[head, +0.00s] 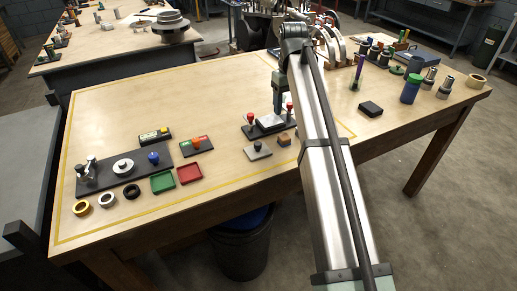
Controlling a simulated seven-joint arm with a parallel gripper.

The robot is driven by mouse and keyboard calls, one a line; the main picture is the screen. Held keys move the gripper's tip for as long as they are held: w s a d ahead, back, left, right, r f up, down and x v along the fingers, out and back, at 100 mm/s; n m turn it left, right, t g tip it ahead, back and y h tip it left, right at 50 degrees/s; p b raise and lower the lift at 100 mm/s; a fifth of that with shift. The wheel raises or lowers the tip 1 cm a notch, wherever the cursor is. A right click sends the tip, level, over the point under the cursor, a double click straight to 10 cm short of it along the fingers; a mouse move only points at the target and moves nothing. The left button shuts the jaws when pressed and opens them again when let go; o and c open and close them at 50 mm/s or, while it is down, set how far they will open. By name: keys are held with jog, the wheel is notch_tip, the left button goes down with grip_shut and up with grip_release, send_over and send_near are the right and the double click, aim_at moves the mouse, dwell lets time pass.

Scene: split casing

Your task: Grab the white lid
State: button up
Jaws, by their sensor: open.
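A flat pale grey plate with a small dark knob (258,150), which looks most like the white lid, lies on the table near the front edge. Just behind it a black fixture (252,132) with two red-topped posts holds a pale block (270,120). I cannot tell for sure which of the two pale pieces is the lid. My gripper (278,112) hangs down over the fixture, above and behind the plate with the knob. It is open, with no object visible in it. My arm hides part of it and the area to its right.
A small brown block (284,140) lies right of the plate. To the left are a green tray (163,182), a red tray (189,173), several rings and a dark board (104,178). A black box (370,108) and green-blue bottle (411,89) stand right. The table's back left is clear.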

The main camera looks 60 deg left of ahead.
dwell(0.3)
jog(key=o, duration=0.7)
jog(key=m, duration=0.2)
send_over(258, 143)
jog(key=shift+f, duration=6.55)
